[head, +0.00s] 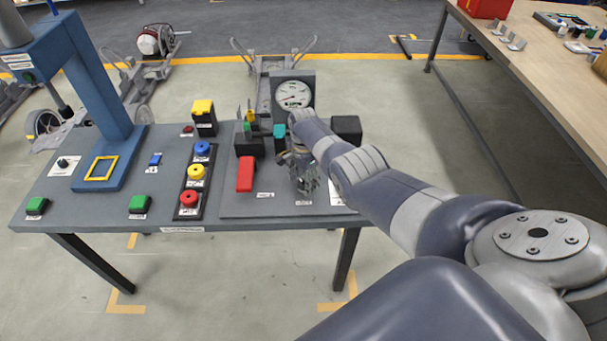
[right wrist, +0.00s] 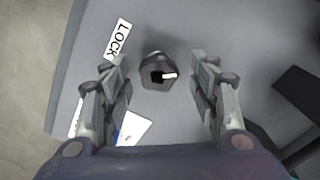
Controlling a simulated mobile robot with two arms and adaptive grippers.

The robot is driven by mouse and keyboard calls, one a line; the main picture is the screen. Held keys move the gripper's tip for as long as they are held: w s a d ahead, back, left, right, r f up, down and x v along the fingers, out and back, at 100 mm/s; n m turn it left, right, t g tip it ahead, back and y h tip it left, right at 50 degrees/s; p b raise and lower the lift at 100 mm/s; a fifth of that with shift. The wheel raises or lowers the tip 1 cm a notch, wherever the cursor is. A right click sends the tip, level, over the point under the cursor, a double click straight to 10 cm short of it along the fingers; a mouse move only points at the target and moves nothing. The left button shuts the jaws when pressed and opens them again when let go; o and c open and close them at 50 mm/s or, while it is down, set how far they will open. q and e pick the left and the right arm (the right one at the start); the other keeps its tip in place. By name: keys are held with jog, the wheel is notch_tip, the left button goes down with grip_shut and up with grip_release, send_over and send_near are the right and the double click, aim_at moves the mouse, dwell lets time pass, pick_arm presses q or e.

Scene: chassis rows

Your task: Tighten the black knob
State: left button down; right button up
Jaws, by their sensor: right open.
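A black knob (right wrist: 156,68) stands on the grey panel in the right wrist view. It has a dark slot with a white mark on top. A white label reading LOCK (right wrist: 118,39) lies beside it at upper left. My right gripper (right wrist: 162,80) is open, with one finger on each side of the knob and a visible gap to each. I cannot tell how far above the panel the fingertips are. In the head view my right gripper (head: 305,178) points down over the front right of the bench, and the knob is hidden there. My left gripper is not in view.
The bench (head: 107,188) also holds a blue press frame (head: 90,80), a red block (head: 245,174), a gauge (head: 293,95), blue, yellow and red buttons (head: 197,172), green buttons and a small black knob on a white plate (head: 63,163). A wooden table (head: 545,75) stands at right.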

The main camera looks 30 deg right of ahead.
aim_at(303, 182)
jog(key=shift+r, duration=0.1)
notch_tip(303, 182, up, 12)
dwell(0.6)
